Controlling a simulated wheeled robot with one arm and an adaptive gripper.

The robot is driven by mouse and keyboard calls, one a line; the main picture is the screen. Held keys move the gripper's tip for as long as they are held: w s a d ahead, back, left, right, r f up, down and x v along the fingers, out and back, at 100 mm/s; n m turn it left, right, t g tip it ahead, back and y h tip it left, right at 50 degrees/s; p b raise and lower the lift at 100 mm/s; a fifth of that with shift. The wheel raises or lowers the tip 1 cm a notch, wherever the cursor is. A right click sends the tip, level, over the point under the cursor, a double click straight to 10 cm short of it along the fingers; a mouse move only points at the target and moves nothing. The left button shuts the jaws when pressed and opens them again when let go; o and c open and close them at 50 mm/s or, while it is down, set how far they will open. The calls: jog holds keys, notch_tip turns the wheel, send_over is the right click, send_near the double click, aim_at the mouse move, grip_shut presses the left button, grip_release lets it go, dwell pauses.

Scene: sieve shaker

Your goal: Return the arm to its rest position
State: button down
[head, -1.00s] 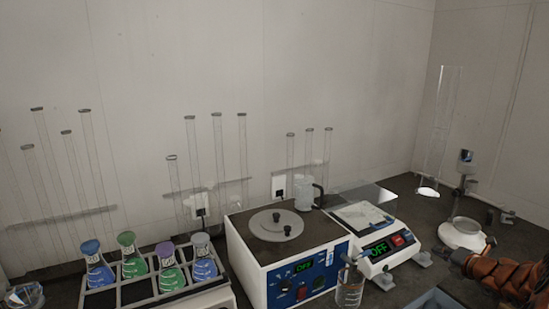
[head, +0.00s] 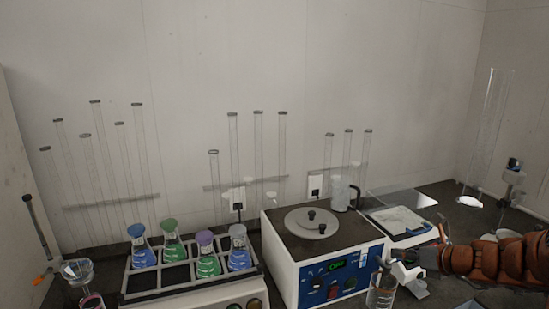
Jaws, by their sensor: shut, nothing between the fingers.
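My arm, with orange ribbed links (head: 495,257), reaches in from the right edge in the head view. My dark gripper (head: 418,258) points left, in front of the balance (head: 398,220) and right of the white box-shaped device (head: 285,265). It is shut and holds nothing.
A rack (head: 192,290) of flasks with coloured caps stands left. Tall glass tubes line the wall. A small instrument (head: 512,178) stands at the right.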

jog(key=s+a+n+g+y, duration=0.1)
jog(key=s+a+n+g, duration=0.3)
jog(key=s+a+n, duration=0.55)
jog(key=s+a+n+g+y, duration=0.1)
jog(key=s+a+n+g, duration=0.45)
jog(key=a, duration=0.75)
jog(key=s+a+n+g+h, duration=0.2)
jog(key=s+n+h, duration=0.1)
jog(key=s+n, duration=0.85)
jog(key=s+d+n+h, duration=0.2)
jog(key=s+d+n, duration=0.1)
jog(key=s, duration=0.3)
jog(key=s+d+f+n+g+h, duration=0.1)
jog(key=s+d+n+h, duration=0.2)
jog(key=s, duration=0.3)
jog(key=shift+s+f+n, duration=0.25)
jog(key=shift+f+n, duration=0.05)
jog(key=shift+n, duration=0.35)
